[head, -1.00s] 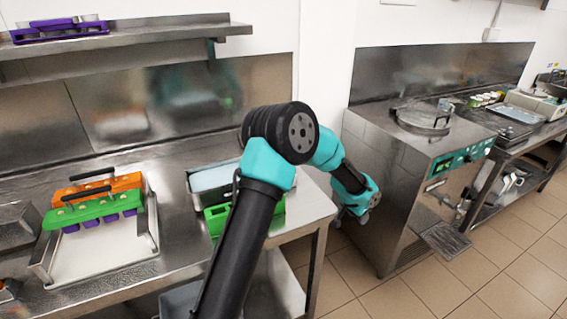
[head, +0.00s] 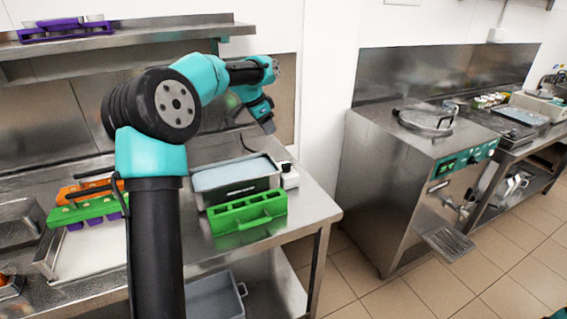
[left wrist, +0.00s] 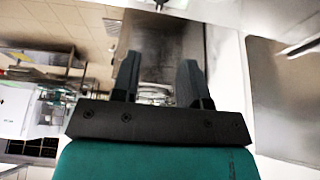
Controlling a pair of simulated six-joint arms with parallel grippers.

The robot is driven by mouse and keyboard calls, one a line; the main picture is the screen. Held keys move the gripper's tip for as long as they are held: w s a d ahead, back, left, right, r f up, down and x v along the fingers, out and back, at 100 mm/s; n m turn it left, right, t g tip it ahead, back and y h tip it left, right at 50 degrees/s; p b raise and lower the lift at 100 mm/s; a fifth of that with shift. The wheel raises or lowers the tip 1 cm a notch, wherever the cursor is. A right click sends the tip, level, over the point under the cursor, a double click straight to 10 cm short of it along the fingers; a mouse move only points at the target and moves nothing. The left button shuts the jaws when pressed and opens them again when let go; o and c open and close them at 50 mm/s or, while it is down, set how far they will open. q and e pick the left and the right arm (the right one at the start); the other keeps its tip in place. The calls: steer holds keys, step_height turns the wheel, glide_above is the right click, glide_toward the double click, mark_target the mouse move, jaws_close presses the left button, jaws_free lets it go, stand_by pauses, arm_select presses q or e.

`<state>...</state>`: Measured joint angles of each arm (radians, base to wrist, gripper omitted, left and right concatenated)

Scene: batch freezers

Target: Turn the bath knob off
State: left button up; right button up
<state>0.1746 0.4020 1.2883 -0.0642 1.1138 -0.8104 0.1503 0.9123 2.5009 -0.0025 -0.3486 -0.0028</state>
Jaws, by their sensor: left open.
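The bath (head: 237,182) is a metal tub with a pale blue-grey surface on the steel table. A small white unit (head: 289,176) stands against its right side; any knob on it is too small to make out. My left gripper (head: 268,122) is above and behind the bath, near the wall, apart from the bath and the white unit. In the left wrist view my left gripper (left wrist: 158,84) has its two dark fingers spread, with nothing between them. The bath does not clearly show in that view. My right gripper is not in view.
A green mould (head: 248,212) lies in front of the bath. Green and orange moulds (head: 88,208) sit on a tray at left, partly behind my arm. A steel shelf (head: 130,40) runs above. A steel machine (head: 400,190) stands right, across a floor gap.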

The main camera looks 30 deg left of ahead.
mark_target(285, 164)
arm_select(q)
steer(key=x, duration=1.7)
steer(key=shift+f, duration=0.3)
jaws_close()
